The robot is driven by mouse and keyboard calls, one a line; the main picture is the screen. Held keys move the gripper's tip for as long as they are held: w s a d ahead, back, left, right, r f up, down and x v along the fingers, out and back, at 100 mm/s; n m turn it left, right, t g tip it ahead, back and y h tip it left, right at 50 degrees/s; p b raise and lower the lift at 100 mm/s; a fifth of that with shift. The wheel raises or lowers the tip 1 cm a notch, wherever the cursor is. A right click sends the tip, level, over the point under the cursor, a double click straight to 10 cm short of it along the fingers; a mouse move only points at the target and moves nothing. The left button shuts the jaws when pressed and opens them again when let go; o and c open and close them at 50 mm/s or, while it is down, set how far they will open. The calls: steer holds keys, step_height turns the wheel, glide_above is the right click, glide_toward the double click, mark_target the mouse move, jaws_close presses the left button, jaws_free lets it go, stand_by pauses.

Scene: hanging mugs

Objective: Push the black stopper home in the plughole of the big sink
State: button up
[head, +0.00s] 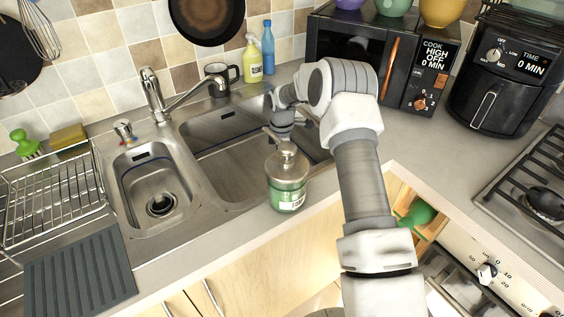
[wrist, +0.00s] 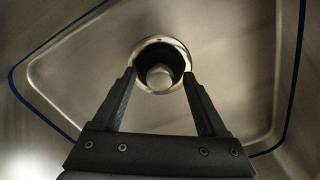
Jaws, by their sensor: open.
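In the wrist view, the big sink's plughole (wrist: 184,52) shows as a bright metal ring in the basin floor. The black stopper (wrist: 150,60) appears as a dark disc inside the ring, with a pale rounded knob (wrist: 160,77) at its middle. How deep it sits I cannot tell. My gripper (wrist: 159,74) is open, with one finger on each side of the ring and knob in this view. Contact is not visible. In the head view, my gripper (head: 279,136) reaches down into the big sink (head: 215,150) at its right part; the plughole there is hidden.
A green soap dispenser (head: 287,182) stands on the front counter edge, close to my arm. The tap (head: 155,95) is behind the sinks. A dark mug (head: 221,78) and yellow bottle (head: 253,60) stand at the back. The small sink (head: 150,170) is left.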

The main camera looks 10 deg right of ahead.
step_height(320, 180, up, 17)
steer(key=p, duration=0.1)
steer(key=shift+f+p, duration=0.2)
steer(key=shift+p, duration=0.1)
steer(key=s+r+m+t+p, duration=0.25)
steer(key=s+r+m, duration=0.45)
steer(key=s+r, duration=1.15)
steer(key=s+r+m+t+p, duration=0.1)
steer(key=s+m, duration=0.8)
steer(key=s, duration=1.1)
steer(key=shift+r+t+p, duration=0.3)
steer(key=shift+r+t, duration=0.35)
steer(key=shift+t, duration=0.4)
